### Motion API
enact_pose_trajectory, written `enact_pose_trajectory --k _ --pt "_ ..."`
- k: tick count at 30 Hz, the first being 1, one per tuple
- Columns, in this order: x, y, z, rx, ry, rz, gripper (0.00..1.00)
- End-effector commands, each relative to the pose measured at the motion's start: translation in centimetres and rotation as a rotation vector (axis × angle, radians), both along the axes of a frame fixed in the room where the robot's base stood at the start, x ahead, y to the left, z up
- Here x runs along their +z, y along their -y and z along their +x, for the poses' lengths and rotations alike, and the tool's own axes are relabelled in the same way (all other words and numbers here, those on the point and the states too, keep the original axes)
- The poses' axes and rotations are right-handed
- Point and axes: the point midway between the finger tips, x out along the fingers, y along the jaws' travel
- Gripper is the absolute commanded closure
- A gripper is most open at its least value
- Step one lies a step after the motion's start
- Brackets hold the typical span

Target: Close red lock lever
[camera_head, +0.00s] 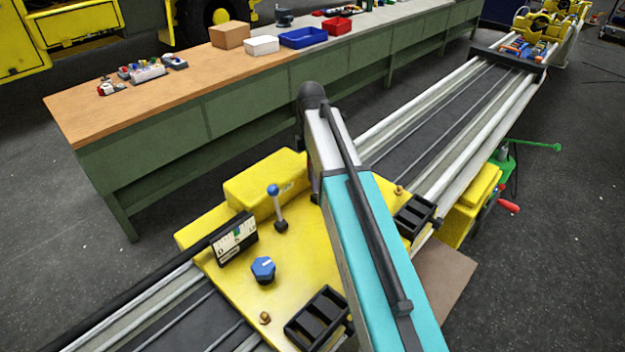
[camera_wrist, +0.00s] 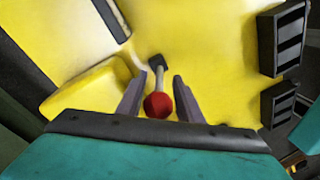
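In the wrist view the red lock lever shows as a red ball knob (camera_wrist: 157,106) on a short grey shaft, which rises from a dark base on the yellow carriage (camera_wrist: 195,45). My gripper (camera_wrist: 158,76) is open. Its two grey fingers stand on either side of the lever, with the red ball between them. Whether a finger touches the ball, I cannot tell. In the head view my turquoise arm reaches over the yellow carriage (camera_head: 300,240) and hides the red lever and my gripper.
On the carriage stand a blue-ball lever (camera_head: 273,190), a blue knob (camera_head: 263,270), a scale plate (camera_head: 235,240) and black slotted blocks (camera_head: 318,318). A red handle (camera_head: 508,206) sticks out at the right. A workbench (camera_head: 180,95) with boxes runs behind the rails.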

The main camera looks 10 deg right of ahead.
Motion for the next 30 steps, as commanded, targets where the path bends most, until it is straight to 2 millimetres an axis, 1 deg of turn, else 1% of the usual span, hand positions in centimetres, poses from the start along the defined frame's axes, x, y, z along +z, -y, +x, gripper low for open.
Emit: enact_pose_trajectory --k 6,17,23,26,27,30 --pt "-1.2 0.0 -0.2 -0.001 0.0 0.0 0.67" --pt "-1.4 0.1 -0.2 -0.001 0.0 0.0 0.67" --pt "-1.4 0.1 -0.2 -0.001 0.0 0.0 0.99" --pt "-1.4 0.1 -0.2 -0.001 0.0 0.001 1.0" --pt "-1.4 -0.5 -0.3 0.0 -0.001 0.001 1.0" --pt "-1.4 -0.1 -0.2 -0.002 0.001 0.004 1.0"
